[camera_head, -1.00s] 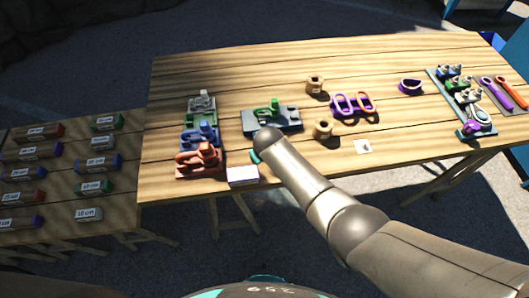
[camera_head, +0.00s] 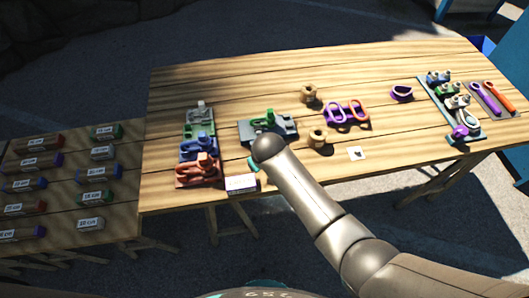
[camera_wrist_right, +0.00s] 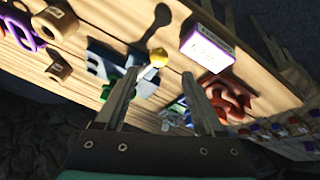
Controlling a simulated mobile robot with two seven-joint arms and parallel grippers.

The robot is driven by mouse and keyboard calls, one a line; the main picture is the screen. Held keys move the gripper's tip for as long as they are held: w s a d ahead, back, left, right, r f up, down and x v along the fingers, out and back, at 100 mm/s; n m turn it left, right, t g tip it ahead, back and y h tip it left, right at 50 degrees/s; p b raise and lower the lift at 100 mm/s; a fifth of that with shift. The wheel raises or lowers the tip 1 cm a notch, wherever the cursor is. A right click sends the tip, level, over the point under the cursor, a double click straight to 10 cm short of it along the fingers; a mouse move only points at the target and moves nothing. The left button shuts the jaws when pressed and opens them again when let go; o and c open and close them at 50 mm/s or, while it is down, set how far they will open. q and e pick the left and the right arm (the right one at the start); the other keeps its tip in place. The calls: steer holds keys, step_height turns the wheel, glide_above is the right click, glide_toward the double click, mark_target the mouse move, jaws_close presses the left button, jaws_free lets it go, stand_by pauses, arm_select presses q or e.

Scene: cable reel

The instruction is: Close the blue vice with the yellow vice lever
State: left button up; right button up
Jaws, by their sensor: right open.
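A slate-blue vice-like base (camera_head: 284,133) with a green piece on top stands left of the table's middle in the head view. In the right wrist view its blue body (camera_wrist_right: 100,62) lies left of my fingers. A yellow ball knob (camera_wrist_right: 158,57), which looks like the lever's end, shows between and just beyond my fingertips, apart from both. The rest of the lever is hard to make out. My right gripper (camera_wrist_right: 160,78) is open and empty. In the head view my right arm hides the gripper and the knob. My left gripper is not in view.
Grey-green, blue (camera_head: 198,147) and orange (camera_head: 198,171) tools stand in a row to the left. A white-and-purple box (camera_head: 242,184) is at the front edge. Two wooden spools (camera_head: 308,94) and a purple double-ring holder (camera_head: 346,113) stand to the right.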

steer(key=v, duration=0.7)
steer(key=shift+s+r+p, duration=0.15)
steer(key=shift+r+p, duration=0.2)
steer(key=shift+p, duration=0.05)
steer(key=s+d+f+m+g+b, duration=0.1)
steer(key=s+d+f+b, duration=0.3)
steer(key=f, duration=0.8)
steer(key=s+d+f+m+g+b, duration=0.1)
steer(key=s+d+f+b, duration=0.3)
steer(key=f, duration=0.8)
steer(key=s+d+f+m+b, duration=0.15)
steer(key=s+f+b, duration=0.45)
steer(key=f, duration=0.6)
steer(key=s+d+f+b, duration=0.3)
steer(key=s+f, duration=0.3)
steer(key=s, duration=0.1)
steer(key=s+d+f+m+g+b, duration=0.1)
steer(key=s+d+f+b, duration=0.2)
steer(key=s+f, duration=0.3)
steer(key=s+d+f+g+h+b, duration=0.1)
steer(key=s+d+f+b, duration=0.2)
steer(key=s+f, duration=0.3)
steer(key=s+d, duration=0.1)
steer(key=s, duration=0.2)
steer(key=shift+d+f+m+b, duration=0.3)
steer(key=shift+f+m, duration=0.05)
